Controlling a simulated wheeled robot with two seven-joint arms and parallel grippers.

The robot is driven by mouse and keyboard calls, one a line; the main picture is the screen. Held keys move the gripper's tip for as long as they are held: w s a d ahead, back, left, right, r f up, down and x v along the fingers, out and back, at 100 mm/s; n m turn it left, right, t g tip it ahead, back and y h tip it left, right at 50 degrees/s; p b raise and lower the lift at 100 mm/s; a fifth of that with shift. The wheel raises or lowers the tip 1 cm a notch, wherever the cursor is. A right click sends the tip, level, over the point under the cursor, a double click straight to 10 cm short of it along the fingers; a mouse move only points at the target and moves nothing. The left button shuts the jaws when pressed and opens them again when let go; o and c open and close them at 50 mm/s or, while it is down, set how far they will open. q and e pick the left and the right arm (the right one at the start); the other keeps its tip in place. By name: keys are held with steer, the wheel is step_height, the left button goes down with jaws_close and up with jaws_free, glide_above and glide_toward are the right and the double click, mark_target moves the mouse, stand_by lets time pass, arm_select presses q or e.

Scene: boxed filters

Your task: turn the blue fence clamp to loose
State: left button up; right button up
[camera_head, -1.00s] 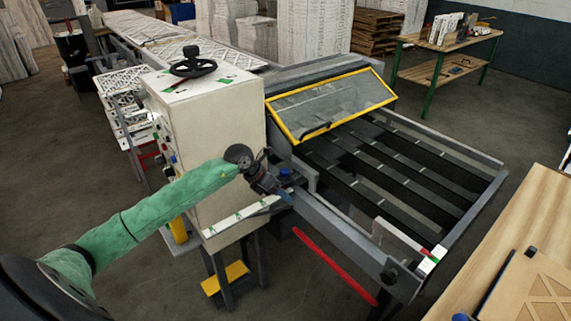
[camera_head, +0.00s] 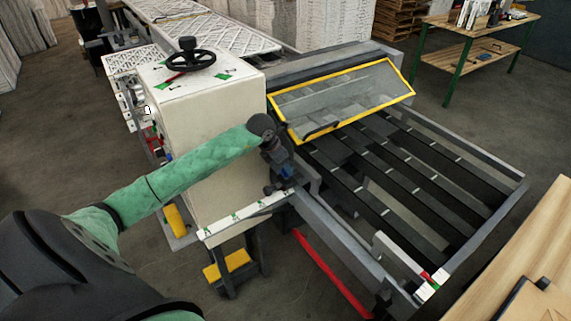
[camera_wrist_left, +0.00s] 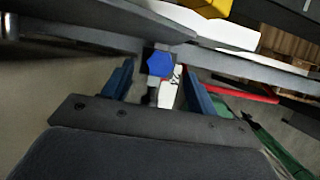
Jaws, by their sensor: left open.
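The blue fence clamp shows in the left wrist view as a blue six-sided knob (camera_wrist_left: 160,65) on a dark mount at the rail. My left gripper (camera_wrist_left: 157,72) is open, with one blue finger on each side of the knob and visible gaps between. In the head view my left gripper (camera_head: 282,172) points down at the front rail by the machine's corner. It hides most of the clamp there, and I cannot make out the knob apart from the blue fingers. My right gripper is in neither current view.
The cream cabinet (camera_head: 200,125) with a black handwheel (camera_head: 189,60) stands left of the gripper. The yellow-framed guard (camera_head: 340,100) lies just behind it. A white scale strip (camera_head: 243,215) runs along the front rail. A wooden table (camera_head: 520,240) stands at right.

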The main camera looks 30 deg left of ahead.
mark_target(286, 174)
arm_select(q)
steer(key=shift+p+x, duration=0.45)
steer(key=shift+x, duration=0.55)
steer(key=shift+w+f, duration=0.2)
steer(key=shift+f, duration=0.35)
